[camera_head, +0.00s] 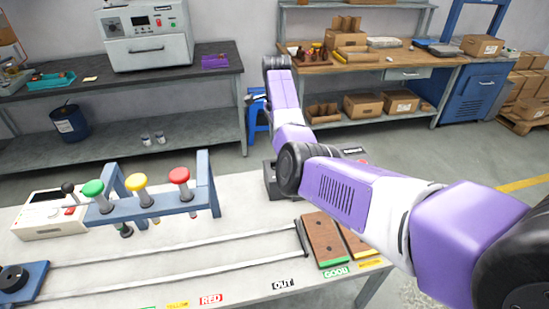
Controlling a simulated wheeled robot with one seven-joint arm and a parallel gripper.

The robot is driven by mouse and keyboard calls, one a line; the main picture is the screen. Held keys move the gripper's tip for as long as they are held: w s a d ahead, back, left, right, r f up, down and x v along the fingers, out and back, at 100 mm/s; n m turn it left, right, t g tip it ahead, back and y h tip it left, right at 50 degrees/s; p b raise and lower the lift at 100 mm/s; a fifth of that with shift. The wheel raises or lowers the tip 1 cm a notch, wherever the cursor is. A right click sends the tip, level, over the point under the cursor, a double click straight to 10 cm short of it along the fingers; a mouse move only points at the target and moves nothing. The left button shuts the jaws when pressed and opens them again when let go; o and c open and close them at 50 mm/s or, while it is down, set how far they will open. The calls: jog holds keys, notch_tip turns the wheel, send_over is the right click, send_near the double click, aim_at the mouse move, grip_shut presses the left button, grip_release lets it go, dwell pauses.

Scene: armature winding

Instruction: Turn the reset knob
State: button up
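I cannot make out a thing that is clearly the reset knob. A dark grey box (271,182) on the table is mostly hidden behind my arm; a small dark label (354,150) and a bit of red show past the arm's other side. My arm reaches in from the right, bends over the grey box and rises toward the back.
A blue-grey rack (150,205) holds green, yellow and red knobbed pieces. Two metal rails (165,250) run along the table to brown blocks (323,240). Behind, a bench (205,82) carries a white machine (146,34). A wooden workbench (375,62) stands farther back.

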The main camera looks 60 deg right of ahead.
jog(key=shift+f+p, duration=0.6)
jog(key=shift+f, duration=3.35)
jog(key=shift+c, duration=0.2)
grip_shut()
